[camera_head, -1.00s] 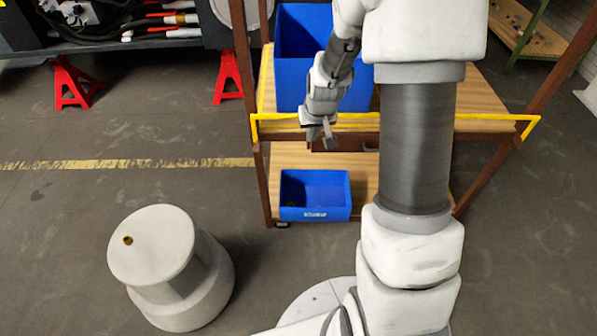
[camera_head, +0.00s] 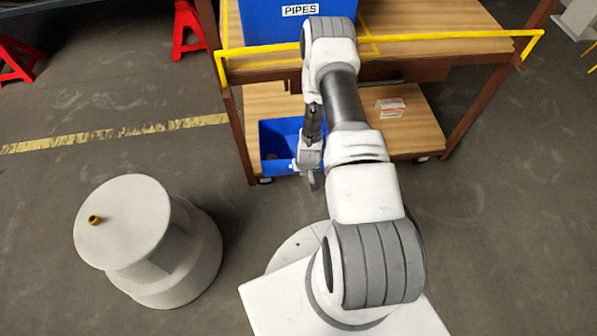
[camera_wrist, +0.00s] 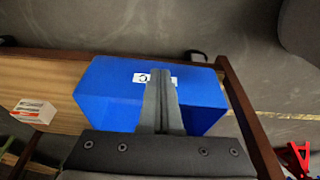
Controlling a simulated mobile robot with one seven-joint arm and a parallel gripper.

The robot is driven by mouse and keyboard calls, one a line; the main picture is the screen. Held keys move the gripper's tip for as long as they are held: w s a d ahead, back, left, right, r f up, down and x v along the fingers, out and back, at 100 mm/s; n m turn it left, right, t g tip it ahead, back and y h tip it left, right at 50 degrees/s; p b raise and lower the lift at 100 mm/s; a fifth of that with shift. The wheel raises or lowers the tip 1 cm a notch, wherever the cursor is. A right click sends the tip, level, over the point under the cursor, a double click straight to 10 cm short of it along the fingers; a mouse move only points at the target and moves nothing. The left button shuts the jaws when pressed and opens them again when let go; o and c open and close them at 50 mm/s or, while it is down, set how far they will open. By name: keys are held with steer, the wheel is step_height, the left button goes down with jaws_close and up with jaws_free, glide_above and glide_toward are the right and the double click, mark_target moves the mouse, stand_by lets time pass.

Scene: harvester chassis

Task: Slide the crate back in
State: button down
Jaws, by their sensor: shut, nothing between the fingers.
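A small blue crate (camera_head: 277,147) sits on the lower wooden shelf of a cart, at its left front, partly hidden behind my arm in the head view. In the wrist view the blue crate (camera_wrist: 105,107) shows its front wall with a white label, on the shelf between the cart's posts. My gripper (camera_head: 312,185) is shut and empty, pointing down in front of the crate in the head view. In the wrist view my gripper's fingers (camera_wrist: 161,75) are together and overlap the label. I cannot tell whether they touch the crate.
The cart's upper shelf (camera_head: 460,40) holds a large blue crate (camera_head: 262,20) labelled PIPES, behind a yellow rail. A small white box (camera_head: 390,107) lies on the lower shelf to the right. A round grey step stool (camera_head: 125,220) stands at the left. Floor between is clear.

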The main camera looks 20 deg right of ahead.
steer(key=w+d+f+b, duration=0.1)
steer(key=w+f+b, duration=0.5)
steer(key=f, duration=0.4)
steer(key=shift+d+f, duration=0.35)
steer(key=shift+d, duration=0.05)
steer(key=shift+w, duration=0.2)
